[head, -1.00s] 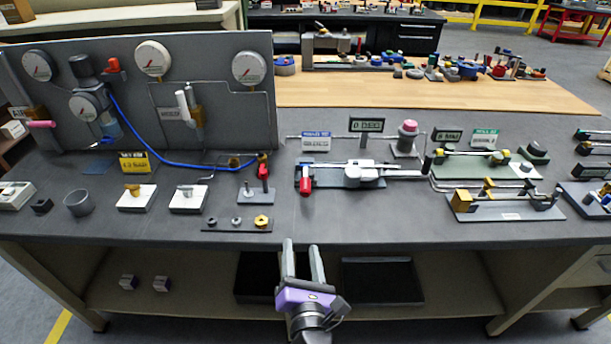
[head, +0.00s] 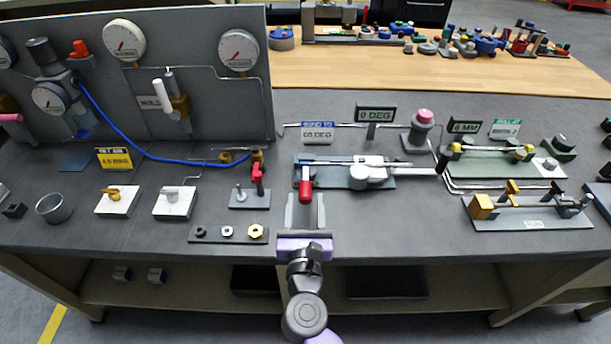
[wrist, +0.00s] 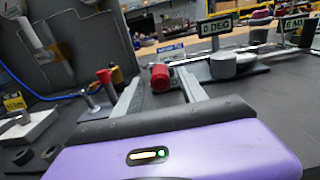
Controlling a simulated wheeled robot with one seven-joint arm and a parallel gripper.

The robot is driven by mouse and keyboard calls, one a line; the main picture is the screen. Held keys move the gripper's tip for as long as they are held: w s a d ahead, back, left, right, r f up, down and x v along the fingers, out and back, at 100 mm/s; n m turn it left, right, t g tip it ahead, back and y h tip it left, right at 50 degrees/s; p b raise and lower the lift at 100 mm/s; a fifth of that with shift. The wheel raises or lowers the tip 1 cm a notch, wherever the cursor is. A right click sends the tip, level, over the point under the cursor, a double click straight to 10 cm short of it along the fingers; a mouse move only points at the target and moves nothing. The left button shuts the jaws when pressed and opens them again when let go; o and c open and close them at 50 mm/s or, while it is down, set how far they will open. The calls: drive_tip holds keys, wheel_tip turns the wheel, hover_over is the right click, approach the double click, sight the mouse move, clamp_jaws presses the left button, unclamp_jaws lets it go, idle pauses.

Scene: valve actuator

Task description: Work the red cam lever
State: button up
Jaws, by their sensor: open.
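A red cylindrical grip (head: 306,190) sits at the left end of the grey bending fixture (head: 345,177), near the bench's front. It also shows in the wrist view (wrist: 160,76), between and just beyond the fingertips. My gripper (head: 305,200) is open, its two fingers pointing at this grip, one on each side in the picture. I cannot tell whether the fingers touch it. A smaller red-topped lever (head: 258,175) stands upright on a small grey base to the left, apart from the gripper; it shows left of the fingers in the wrist view (wrist: 104,77). Which one is the cam lever is not labelled.
A strip with several nuts (head: 228,233) lies left of my gripper. A "0 DEG" display (head: 376,115) stands behind the fixture. A gauge panel (head: 200,90) with a blue hose fills the back left. Brass-ended fixtures (head: 530,210) stand right. Bare bench lies right of the gripper.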

sight(305, 182)
drive_tip(key=w, duration=0.7)
drive_tip(key=shift+s, duration=0.1)
drive_tip(key=shift+c, duration=0.4)
clamp_jaws()
idle(0.9)
